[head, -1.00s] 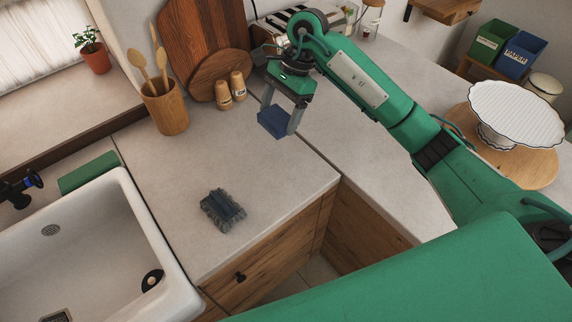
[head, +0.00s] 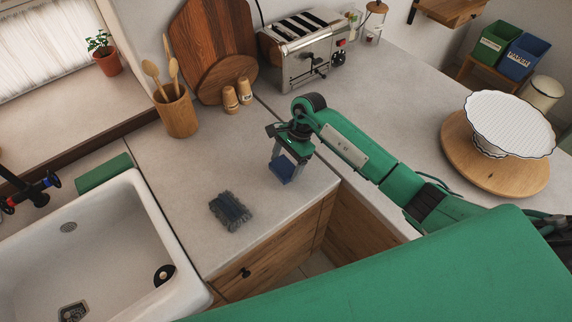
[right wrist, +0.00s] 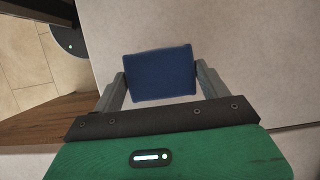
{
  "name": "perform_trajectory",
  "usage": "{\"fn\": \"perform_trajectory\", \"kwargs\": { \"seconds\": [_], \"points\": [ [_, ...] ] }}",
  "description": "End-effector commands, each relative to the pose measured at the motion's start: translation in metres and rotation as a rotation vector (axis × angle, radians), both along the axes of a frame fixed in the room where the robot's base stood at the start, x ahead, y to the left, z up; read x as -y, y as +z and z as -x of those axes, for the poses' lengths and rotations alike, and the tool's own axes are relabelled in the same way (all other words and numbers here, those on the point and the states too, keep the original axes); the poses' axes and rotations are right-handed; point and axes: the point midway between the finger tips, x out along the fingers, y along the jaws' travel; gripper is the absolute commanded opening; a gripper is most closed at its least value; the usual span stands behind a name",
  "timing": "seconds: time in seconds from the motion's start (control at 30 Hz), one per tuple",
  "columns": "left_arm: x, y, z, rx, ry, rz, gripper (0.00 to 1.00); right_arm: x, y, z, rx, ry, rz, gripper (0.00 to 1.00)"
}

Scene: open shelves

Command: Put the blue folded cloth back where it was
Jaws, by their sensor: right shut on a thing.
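The blue folded cloth (head: 283,169) is between the fingers of my right gripper (head: 288,168), over the counter near its front corner. In the right wrist view the cloth (right wrist: 160,74) spans the gap between both fingers of the gripper (right wrist: 160,82), which is shut on it. The counter surface shows behind it; I cannot tell exactly how high it is held. My left gripper is not in view.
A white sink (head: 125,240) is at left. Salt and pepper shakers (head: 237,95), a utensil pot (head: 177,112) and a toaster (head: 305,50) stand behind. A cake stand (head: 508,125) is at right.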

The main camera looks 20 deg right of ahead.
Motion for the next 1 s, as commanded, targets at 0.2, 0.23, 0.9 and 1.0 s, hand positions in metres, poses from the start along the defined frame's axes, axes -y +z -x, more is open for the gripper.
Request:
{"fn": "perform_trajectory", "kwargs": {
  "seconds": [0.2, 0.23, 0.9, 1.0],
  "points": [
    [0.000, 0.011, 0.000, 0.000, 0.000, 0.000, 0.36, 0.000, -0.025, 0.000, -0.001, -0.001, -0.001, 0.58],
    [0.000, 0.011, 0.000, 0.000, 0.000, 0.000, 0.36, 0.000, -0.026, 0.000, 0.000, 0.000, 0.000, 0.58],
    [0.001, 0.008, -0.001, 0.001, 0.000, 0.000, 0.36, 0.000, -0.028, 0.000, 0.000, 0.000, 0.000, 0.98],
    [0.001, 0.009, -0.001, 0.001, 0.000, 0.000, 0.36, 0.000, -0.026, 0.000, 0.000, 0.000, -0.001, 0.98]
  ]
}}
